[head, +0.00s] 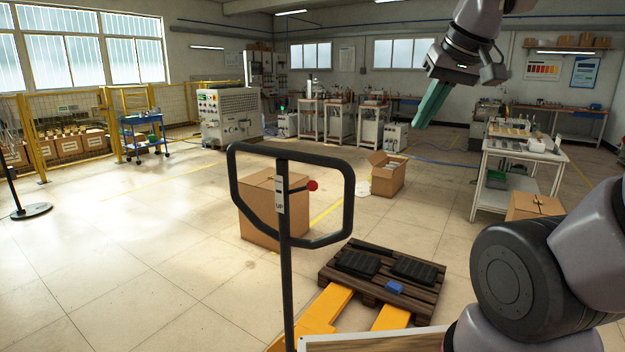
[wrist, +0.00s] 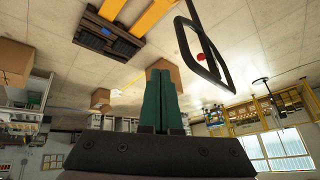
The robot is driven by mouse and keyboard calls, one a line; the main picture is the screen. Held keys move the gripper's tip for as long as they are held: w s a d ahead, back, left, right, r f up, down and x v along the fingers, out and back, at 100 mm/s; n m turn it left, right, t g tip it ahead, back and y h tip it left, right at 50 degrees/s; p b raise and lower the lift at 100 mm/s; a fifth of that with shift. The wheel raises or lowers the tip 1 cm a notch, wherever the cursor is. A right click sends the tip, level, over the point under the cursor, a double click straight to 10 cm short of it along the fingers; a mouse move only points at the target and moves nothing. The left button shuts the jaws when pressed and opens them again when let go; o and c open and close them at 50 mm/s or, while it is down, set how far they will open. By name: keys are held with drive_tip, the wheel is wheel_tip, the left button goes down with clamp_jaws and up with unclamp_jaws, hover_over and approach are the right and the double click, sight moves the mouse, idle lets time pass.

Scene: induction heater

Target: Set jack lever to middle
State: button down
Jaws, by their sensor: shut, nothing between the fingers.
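The pallet jack's black loop handle (head: 285,200) stands upright in front of me in the head view. Its small lever with a red knob (head: 312,185) sticks out to the right of the stem, by a label reading "UP". In the wrist view, which looks upside down, the handle (wrist: 212,50) and red knob (wrist: 201,57) are at the upper right. My gripper (head: 424,122) is raised at the upper right of the head view, apart from the handle. Its green fingers (wrist: 162,75) are shut with nothing between them.
The jack's yellow forks (head: 330,303) run under a wooden pallet (head: 430,298) bearing black trays and a blue item. Cardboard boxes (head: 258,212) stand on the floor behind the handle. A white table (head: 515,152) is at the right. Floor to the left is open.

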drive_tip(key=w+a+n+g, duration=0.2)
drive_tip(key=w+a+n, duration=0.2)
drive_tip(key=n, duration=0.5)
drive_tip(key=n+h, duration=0.4)
drive_tip(key=n, duration=1.9)
approach(311, 185)
drive_tip(key=x, duration=0.5)
drive_tip(key=shift+s+f, duration=0.1)
drive_tip(key=shift+f, duration=0.25)
drive_tip(key=shift+w+d+f, duration=0.2)
drive_tip(key=shift+w+f, duration=0.15)
drive_tip(key=shift+w, duration=0.05)
drive_tip(key=f, duration=0.1)
drive_tip(key=s+d+f, duration=0.1)
drive_tip(key=f, duration=0.1)
drive_tip(key=d+f, duration=0.1)
drive_tip(key=shift+s+f, duration=0.3)
drive_tip(key=shift+f, duration=0.05)
drive_tip(key=shift+r, duration=0.15)
